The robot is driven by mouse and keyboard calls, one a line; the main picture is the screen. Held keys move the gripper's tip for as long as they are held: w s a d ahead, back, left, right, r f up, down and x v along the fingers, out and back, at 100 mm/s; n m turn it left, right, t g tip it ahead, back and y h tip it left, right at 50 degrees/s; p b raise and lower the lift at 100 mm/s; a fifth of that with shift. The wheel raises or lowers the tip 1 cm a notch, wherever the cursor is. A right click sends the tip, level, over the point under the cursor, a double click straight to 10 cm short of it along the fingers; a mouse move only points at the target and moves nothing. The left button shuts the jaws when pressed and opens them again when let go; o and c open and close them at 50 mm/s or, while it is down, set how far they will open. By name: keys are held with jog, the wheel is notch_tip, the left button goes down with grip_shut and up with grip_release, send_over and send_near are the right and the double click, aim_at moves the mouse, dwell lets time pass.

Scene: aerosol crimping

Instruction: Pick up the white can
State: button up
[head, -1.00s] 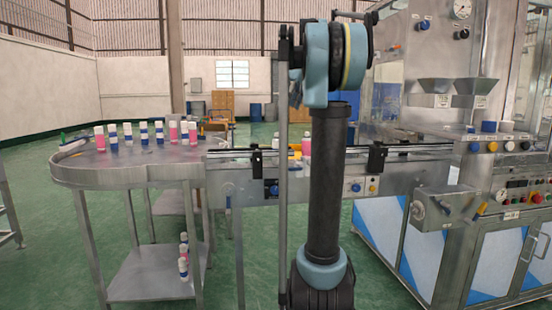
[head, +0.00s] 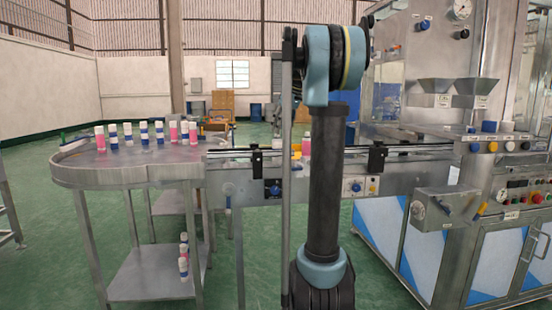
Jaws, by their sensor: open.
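Several small cans stand upright on the round steel table at the left, its rim (head: 120,178) raised at the edge. Some are white with blue bands, such as the white and blue can (head: 144,133). Others are pink with white tops, such as the pink can (head: 100,138). No plain all-white can can be made out at this size. My arm rises in the middle of the head view. My gripper cannot be made out, so its place relative to the cans does not show.
A conveyor (head: 412,152) runs from the table to the steel machine (head: 465,240) at the right. A pink can (head: 306,146) shows on it beside my arm. More cans (head: 183,262) stand on the table's lower shelf (head: 150,287). Green floor is open at the left.

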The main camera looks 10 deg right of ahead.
aim_at(277, 136)
jog(key=shift+x, duration=2.75)
jog(key=c, duration=1.1)
